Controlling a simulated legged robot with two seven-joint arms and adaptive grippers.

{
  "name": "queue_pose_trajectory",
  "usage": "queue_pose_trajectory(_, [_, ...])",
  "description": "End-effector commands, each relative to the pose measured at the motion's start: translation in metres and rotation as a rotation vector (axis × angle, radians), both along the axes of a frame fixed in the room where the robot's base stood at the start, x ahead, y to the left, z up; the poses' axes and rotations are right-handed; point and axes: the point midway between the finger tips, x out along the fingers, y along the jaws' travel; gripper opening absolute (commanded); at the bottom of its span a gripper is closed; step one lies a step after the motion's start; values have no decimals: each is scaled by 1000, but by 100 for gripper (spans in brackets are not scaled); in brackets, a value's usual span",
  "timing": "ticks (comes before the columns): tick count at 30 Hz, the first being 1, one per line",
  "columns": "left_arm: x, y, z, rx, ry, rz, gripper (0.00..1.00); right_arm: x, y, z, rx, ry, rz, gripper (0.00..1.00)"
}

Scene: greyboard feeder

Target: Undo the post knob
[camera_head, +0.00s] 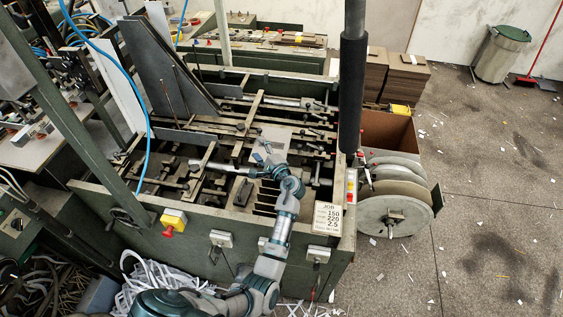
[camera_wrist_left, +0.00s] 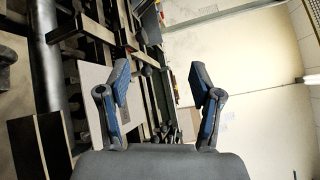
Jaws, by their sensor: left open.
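My left gripper (camera_head: 262,153) reaches over the feeder from its front side, above the grid of bars. In the left wrist view the left gripper (camera_wrist_left: 160,85) has its two blue-padded fingers spread, with nothing between them. Dark round-ended handles (camera_wrist_left: 166,130) show beyond and between the fingers, apart from them. In the head view, small dark knobs and levers (camera_head: 314,131) sit on the bars right of the gripper. I cannot tell which of these is the post knob. My right gripper is not in view.
The feeder frame (camera_head: 190,222) surrounds the bars. A tall post with a black sleeve (camera_head: 351,95) rises at its right. Grey slanted plates (camera_head: 160,65) stand at the back left. Round discs (camera_head: 395,214) and a brown box (camera_head: 389,133) are outside right. The floor further right is mostly clear.

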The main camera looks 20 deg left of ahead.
Motion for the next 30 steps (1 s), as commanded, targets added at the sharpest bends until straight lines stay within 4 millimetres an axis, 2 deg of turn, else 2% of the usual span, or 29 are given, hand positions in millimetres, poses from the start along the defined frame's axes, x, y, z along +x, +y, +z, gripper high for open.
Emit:
queue_pose_trajectory(12, [-12, -38, 17, -523, -651, 133, 65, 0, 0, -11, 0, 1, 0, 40])
queue_pose_trajectory(21, [-23, -72, 20, -879, -1083, 262, 65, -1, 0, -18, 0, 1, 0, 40])
queue_pose_trajectory(30, [-32, -95, 20, -1088, -1343, 369, 65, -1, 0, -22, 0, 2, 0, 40])
